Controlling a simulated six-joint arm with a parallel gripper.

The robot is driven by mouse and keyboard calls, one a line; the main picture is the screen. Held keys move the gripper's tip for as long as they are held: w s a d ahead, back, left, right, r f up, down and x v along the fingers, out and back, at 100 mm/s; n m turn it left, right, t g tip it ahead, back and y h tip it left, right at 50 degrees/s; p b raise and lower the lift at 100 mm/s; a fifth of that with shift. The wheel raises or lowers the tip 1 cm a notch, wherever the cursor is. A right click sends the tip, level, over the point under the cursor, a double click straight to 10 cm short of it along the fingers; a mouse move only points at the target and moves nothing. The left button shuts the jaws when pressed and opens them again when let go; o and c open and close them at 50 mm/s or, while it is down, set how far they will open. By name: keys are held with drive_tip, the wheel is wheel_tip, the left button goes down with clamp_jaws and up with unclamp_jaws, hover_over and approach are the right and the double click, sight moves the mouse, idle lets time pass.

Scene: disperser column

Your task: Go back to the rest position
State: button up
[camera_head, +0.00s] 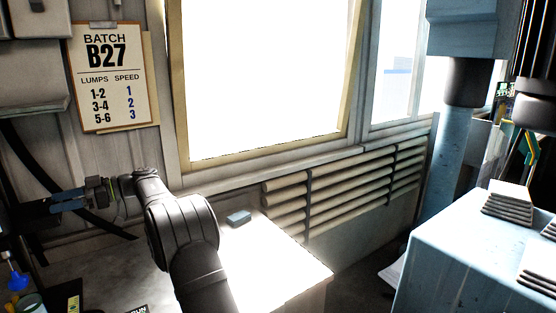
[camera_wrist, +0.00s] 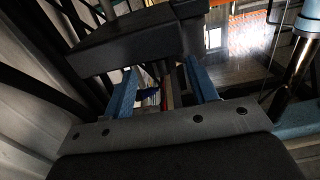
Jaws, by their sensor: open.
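My gripper (camera_head: 52,207) is at the left in the head view, held out sideways to the left in front of the grey wall. My dark arm rises from the bottom and bends towards it. In the wrist view, the two blue fingers of my gripper (camera_wrist: 160,75) stand apart. I see nothing held between them; the space beyond is dark and cluttered.
A batch sign (camera_head: 110,78) hangs on the wall above my gripper. A small grey-blue block (camera_head: 239,217) lies on the sunlit white bench (camera_head: 290,270). A blue cabinet (camera_head: 450,270) with stacked pale slabs (camera_head: 508,205) stands right. A blue-topped item (camera_head: 17,280) stands lower left.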

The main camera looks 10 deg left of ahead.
sight(44, 202)
drive_tip(key=x, duration=0.3)
drive_tip(key=shift+s+a, duration=0.25)
drive_tip(key=shift+s, duration=0.05)
drive_tip(key=shift+s+a, duration=0.15)
drive_tip(key=shift+a, duration=0.05)
drive_tip(key=shift+d+m+t+y, duration=0.15)
drive_tip(key=shift+m+t+y, duration=0.25)
drive_tip(key=shift+t, duration=0.1)
drive_tip(key=m+t+y, duration=0.2)
drive_tip(key=t, duration=0.1)
drive_tip(key=m+t+y, duration=0.2)
drive_tip(key=m+t, duration=0.1)
drive_tip(key=t, duration=0.1)
drive_tip(key=shift+m+t, duration=1.6)
drive_tip(key=shift+t, duration=0.75)
drive_tip(key=shift+m+t, duration=1.3)
drive_tip(key=shift+t, duration=0.75)
drive_tip(key=shift+m+t, duration=0.4)
drive_tip(key=shift+t, duration=0.2)
drive_tip(key=shift+n+g, duration=0.9)
drive_tip(key=shift+g, duration=0.5)
drive_tip(key=shift+n+g+y, duration=0.3)
drive_tip(key=shift+n+g, duration=0.2)
drive_tip(key=shift+g, duration=0.3)
drive_tip(key=shift+n+g, duration=1.2)
drive_tip(key=shift+g, duration=0.7)
